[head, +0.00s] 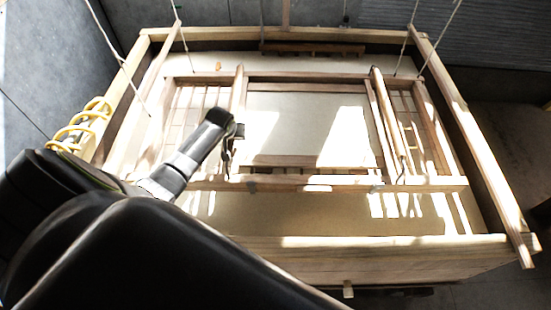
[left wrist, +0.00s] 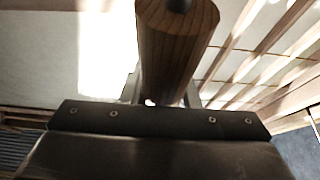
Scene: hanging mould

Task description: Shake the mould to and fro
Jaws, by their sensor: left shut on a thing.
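The mould (head: 310,78) is a wide wooden frame hanging on ropes inside a larger wooden vat (head: 390,243). A pale sheet fills its middle, and slatted panels show at both sides. Two round wooden bars cross it, a left bar (head: 238,92) and a right bar (head: 379,88). My left gripper (head: 234,132) is at the near part of the left bar and shut on it; the arm hides some of the vat's left side. In the left wrist view the round bar (left wrist: 178,50) stands between the fingers of my left gripper (left wrist: 162,92). My right gripper is not seen.
Ropes (head: 183,45) run up from the mould on the left and others (head: 404,45) on the right. A yellow coil (head: 75,130) lies at the vat's left edge. A wooden rack (head: 315,47) is at the back. Pale liquid or surface shows around the mould.

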